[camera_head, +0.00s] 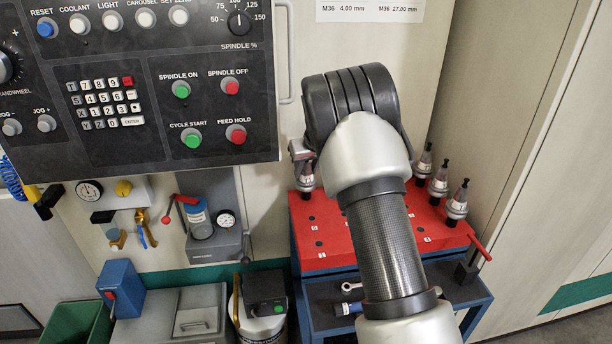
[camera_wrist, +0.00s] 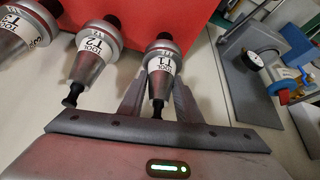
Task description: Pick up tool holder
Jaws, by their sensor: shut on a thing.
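Tool holder T1 (camera_wrist: 161,66) is a silver cone with a dark tip and a white label. In the wrist view the two fingers of my gripper (camera_wrist: 158,92) are closed on either side of it. A tool holder at the rack's left corner (camera_head: 306,180), apparently the same one, shows partly beside my gripper (camera_head: 300,152) in the head view. It looks upright; I cannot tell whether it is seated or clear of the rack. Tool holders T2 (camera_wrist: 97,62) and T3 (camera_wrist: 18,32) stand beside it in the wrist view.
The red rack top (camera_head: 327,240) sits on a blue cart (camera_head: 470,295). Three more holders (camera_head: 439,182) stand along its right side. My arm hides the rack's middle. A control panel (camera_head: 140,90) overhangs on the left. A gauge unit (camera_wrist: 245,65) stands near T1.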

